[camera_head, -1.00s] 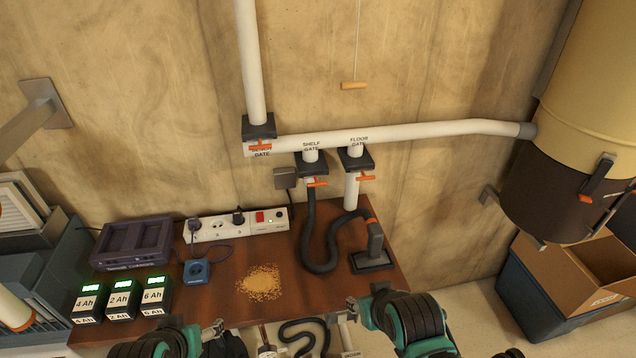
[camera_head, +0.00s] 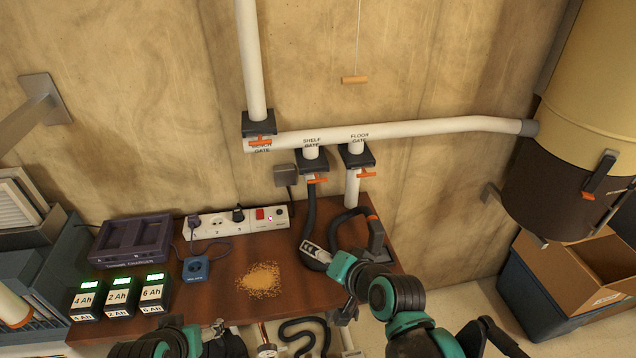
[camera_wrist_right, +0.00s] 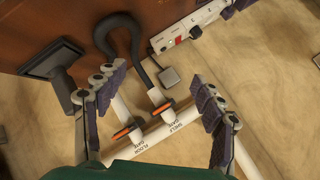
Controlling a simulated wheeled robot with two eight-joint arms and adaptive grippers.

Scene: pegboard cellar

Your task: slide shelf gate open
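The shelf gate (camera_head: 313,162) is a dark block on the white pipe, with an orange handle (camera_head: 317,181) at its front and a black hose below. In the right wrist view the shelf gate's orange handle (camera_wrist_right: 162,108) lies between the spread fingers, beyond them. My right gripper (camera_head: 312,250) is over the bench, below and apart from the gate; its fingers are open and empty in the wrist view (camera_wrist_right: 150,85). My left gripper (camera_head: 216,328) is at the bottom edge, partly cut off, and its opening is unclear.
The floor gate (camera_head: 357,157) is close on the right, the bench gate (camera_head: 259,126) on the left. A hose nozzle (camera_head: 377,240) stands beside my right arm. Sawdust (camera_head: 261,280), a power strip (camera_head: 238,222), a charger (camera_head: 133,240) and batteries occupy the bench (camera_head: 230,300).

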